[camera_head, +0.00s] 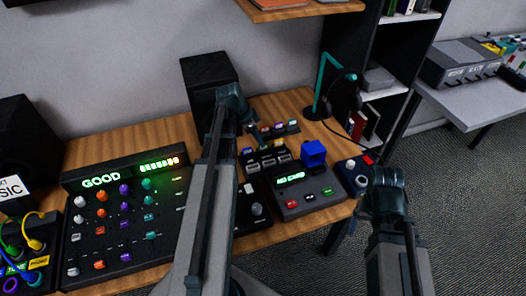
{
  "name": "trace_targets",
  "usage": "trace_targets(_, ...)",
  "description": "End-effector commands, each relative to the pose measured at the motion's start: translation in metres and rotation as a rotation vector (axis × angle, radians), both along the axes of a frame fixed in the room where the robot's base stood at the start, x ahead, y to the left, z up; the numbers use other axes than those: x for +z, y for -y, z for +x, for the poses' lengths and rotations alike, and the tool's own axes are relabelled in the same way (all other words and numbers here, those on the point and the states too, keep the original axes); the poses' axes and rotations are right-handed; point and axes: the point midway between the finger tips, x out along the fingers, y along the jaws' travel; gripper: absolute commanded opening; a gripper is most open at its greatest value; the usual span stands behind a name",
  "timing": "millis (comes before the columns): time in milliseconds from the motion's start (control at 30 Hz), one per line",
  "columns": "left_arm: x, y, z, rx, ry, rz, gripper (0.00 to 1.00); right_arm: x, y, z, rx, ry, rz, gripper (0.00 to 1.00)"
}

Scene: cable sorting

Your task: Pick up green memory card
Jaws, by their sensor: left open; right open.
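A rack (272,132) at the back of the desk holds several small cards with coloured labels. They are too small for me to pick out a green memory card with certainty. My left gripper (252,132) is open, pointing down at the left end of this rack; I cannot tell whether it touches anything. A grey device (303,203) in front of the rack shows "NO CARD" on its green display. My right gripper (386,176) is open and empty, off the right edge of the desk, with its fingertips hard to make out.
A black slotted box (265,157) and a blue cube (313,153) stand close to the rack. A black speaker (208,75), a mixer (110,230) and a teal headphone stand (323,85) take up desk space. My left arm hides part of the desk.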

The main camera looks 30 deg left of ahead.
Motion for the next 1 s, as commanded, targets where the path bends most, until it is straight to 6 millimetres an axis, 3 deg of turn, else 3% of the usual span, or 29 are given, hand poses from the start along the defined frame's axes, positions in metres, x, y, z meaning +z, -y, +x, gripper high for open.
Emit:
trace_targets(33, -0.013, 0.000, 0.003, -0.001, 0.000, 0.000, 0.47, -0.012, 0.000, 0.000, 0.000, 0.000, 0.000, 0.76)
trace_targets(200, -0.032, 0.005, 0.009, -0.002, 0.000, 0.001, 0.47, -0.032, 0.000, 0.000, 0.000, 0.000, 0.000, 0.76)
trace_targets(533, -0.034, 0.007, 0.011, 0.000, 0.000, 0.000, 0.47, -0.034, 0.000, 0.000, 0.001, 0.000, 0.000, 0.76)
trace_targets(800, -0.034, 0.007, 0.011, 0.000, 0.000, 0.000, 0.00, -0.034, 0.000, 0.000, 0.000, 0.000, 0.000, 0.76)
trace_targets(1000, -0.034, 0.007, 0.011, 0.000, 0.000, 0.000, 0.00, -0.034, 0.000, 0.000, 0.000, 0.000, 0.000, 0.76)
